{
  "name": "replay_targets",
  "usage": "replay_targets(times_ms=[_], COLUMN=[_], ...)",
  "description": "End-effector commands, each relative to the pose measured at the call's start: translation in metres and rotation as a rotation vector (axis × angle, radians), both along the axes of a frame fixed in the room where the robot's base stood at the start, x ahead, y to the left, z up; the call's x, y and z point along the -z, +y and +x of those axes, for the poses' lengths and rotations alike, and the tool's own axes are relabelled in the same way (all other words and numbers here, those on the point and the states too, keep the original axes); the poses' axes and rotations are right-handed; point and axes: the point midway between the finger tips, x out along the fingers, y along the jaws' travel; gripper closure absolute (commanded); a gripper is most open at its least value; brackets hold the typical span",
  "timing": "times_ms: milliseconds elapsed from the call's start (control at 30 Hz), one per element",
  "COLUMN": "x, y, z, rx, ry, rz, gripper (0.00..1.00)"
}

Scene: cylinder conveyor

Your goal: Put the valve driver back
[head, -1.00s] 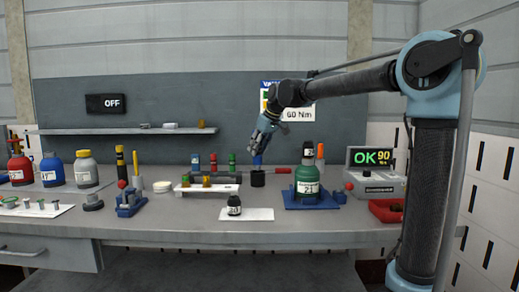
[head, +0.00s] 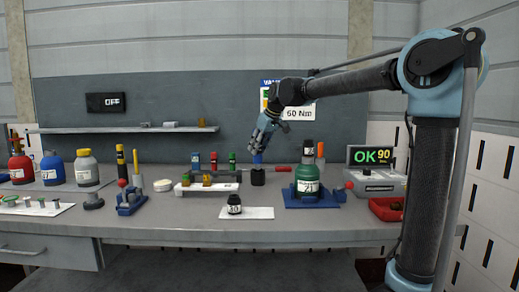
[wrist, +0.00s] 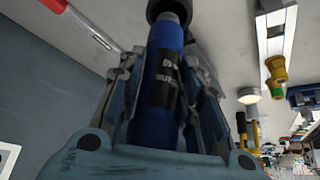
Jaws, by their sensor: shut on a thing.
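The valve driver (wrist: 162,85) has a blue handle with a black label and fills the space between the fingers in the wrist view. My gripper (head: 260,150) is shut on it. In the head view, a short blue part of the driver (head: 257,159) shows below the fingertips. A small black cup-shaped holder (head: 258,177) stands on the bench directly beneath, and the driver's lower end is at its mouth. The holder's dark ring (wrist: 168,9) also shows in the wrist view. How deep the tip sits inside is hidden.
A green cylinder (head: 307,178) stands in a blue cradle right of the holder. A torque wrench with a red handle (head: 283,169) lies close behind. A white rack (head: 205,187) is to the left. A small black bottle (head: 234,204) stands on a white mat in front.

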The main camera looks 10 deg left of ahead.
Motion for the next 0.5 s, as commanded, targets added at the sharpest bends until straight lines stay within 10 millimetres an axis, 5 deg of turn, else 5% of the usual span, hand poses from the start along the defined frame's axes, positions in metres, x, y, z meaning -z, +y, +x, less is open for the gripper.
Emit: replay_targets(times_ms=[500], x=[0.0090], y=[-0.0001], z=[0.0003], rx=[0.000], ry=[-0.001], rz=[0.001], gripper=[1.00])
